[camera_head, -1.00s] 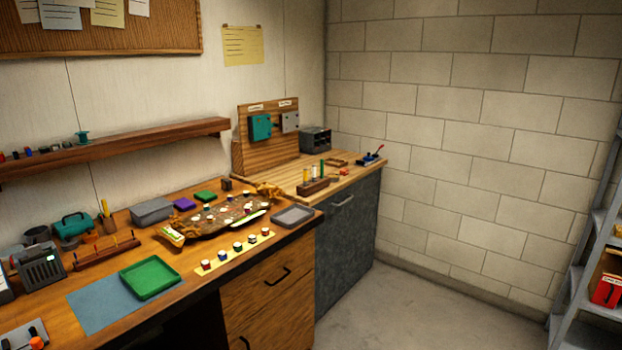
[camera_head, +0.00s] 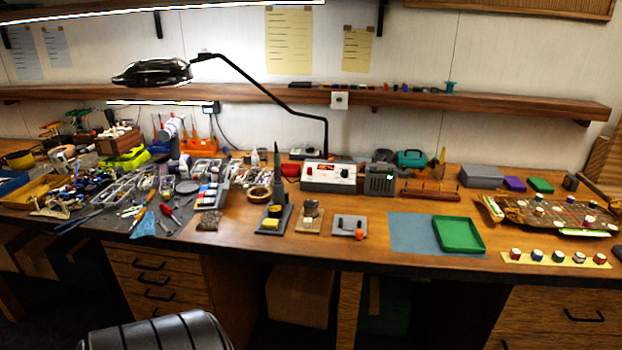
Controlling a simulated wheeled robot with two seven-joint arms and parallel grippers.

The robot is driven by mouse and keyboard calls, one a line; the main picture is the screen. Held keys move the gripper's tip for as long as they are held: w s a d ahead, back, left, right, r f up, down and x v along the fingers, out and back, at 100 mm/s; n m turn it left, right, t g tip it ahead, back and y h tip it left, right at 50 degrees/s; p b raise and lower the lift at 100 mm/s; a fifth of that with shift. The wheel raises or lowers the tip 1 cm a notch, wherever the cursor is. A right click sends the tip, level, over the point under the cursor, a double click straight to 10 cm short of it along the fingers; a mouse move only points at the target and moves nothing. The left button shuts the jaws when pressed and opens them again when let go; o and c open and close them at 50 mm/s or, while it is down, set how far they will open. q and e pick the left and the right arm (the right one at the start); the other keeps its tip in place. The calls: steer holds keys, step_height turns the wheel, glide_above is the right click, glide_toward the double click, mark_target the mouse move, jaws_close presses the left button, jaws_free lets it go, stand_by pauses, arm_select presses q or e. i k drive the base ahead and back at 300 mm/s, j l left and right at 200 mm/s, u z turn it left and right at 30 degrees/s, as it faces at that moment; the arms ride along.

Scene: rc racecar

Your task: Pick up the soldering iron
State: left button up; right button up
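A slim dark upright tool (camera_head: 277,168), which looks like the soldering iron, stands in a dark stand (camera_head: 284,210) with a yellow pad (camera_head: 274,211) at its front. It is small, so its handle and tip cannot be told apart clearly. A pale control box (camera_head: 328,178) with a red display and knobs sits just to the right behind it. Neither of my grippers is in view.
Tools and parts crowd the bench's left (camera_head: 130,205). A dark chair back (camera_head: 158,333) stands in front.

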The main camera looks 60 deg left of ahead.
mark_target(277, 180)
steer(key=u, duration=1.65)
